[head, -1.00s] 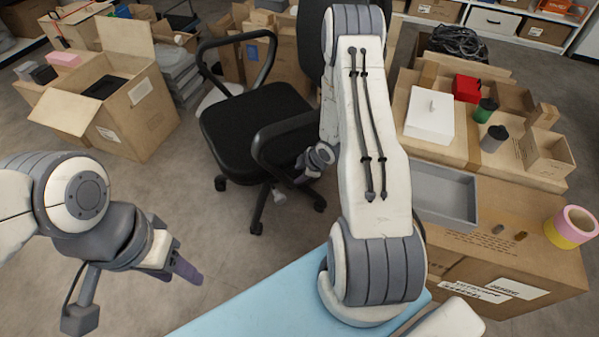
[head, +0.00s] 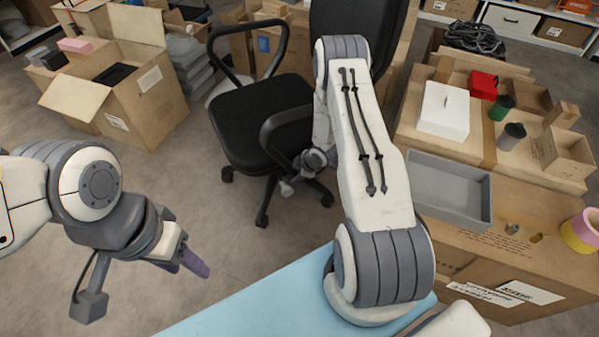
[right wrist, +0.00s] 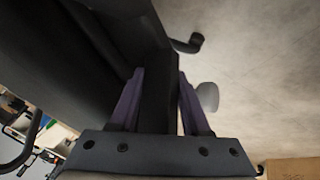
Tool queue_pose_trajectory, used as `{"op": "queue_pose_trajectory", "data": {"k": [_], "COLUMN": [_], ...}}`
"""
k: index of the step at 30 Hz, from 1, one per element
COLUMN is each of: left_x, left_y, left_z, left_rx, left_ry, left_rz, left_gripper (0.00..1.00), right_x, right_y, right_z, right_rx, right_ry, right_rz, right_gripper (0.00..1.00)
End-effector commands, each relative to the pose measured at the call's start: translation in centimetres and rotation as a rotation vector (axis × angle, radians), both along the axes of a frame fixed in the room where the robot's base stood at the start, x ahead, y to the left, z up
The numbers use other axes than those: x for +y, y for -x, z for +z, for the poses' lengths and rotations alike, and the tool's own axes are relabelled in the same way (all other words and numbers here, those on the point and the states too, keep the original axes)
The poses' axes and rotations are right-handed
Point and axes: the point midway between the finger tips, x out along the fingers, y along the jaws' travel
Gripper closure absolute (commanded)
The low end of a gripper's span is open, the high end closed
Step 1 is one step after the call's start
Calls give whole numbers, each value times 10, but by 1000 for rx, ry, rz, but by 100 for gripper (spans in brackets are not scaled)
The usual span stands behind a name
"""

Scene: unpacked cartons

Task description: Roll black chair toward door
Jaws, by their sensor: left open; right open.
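The black chair (head: 262,118) stands upright on its castors in the middle of the head view, its back partly behind my right arm. Dark chair parts also fill much of the right wrist view (right wrist: 50,70). My right gripper (head: 287,187) is low beside the near armrest and seat. In the right wrist view its purple fingers (right wrist: 160,100) are apart, with a dark chair part showing between them; I cannot tell whether they touch it. My left gripper (head: 190,262) is open and empty over bare floor, well short of the chair. No door is in view.
An open carton (head: 150,110) stands left of the chair. Cartons on the right carry a grey tray (head: 450,190), a white box (head: 444,110) and tape rolls (head: 582,231). More cartons are behind the chair. Bare floor (head: 190,190) lies left of and before the chair.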

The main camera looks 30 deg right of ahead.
Motion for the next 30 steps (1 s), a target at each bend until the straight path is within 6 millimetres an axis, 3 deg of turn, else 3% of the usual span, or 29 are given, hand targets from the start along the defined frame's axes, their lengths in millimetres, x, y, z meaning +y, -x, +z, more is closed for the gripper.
{"op": "queue_pose_trajectory", "data": {"k": [8, 12, 30], "left_x": [0, 0, 0], "left_y": [0, 0, 0], "left_z": [0, 0, 0], "left_rx": [0, 0, 0], "left_ry": [0, 0, 0], "left_rz": [0, 0, 0], "left_gripper": [50, 50, 50], "right_x": [0, 0, 0], "right_y": [-1, 0, 0], "right_z": [-1, -1, -1], "right_rx": [0, 0, 0], "right_ry": [0, 0, 0], "right_rz": [0, 0, -1], "right_gripper": [53, 100, 100]}}
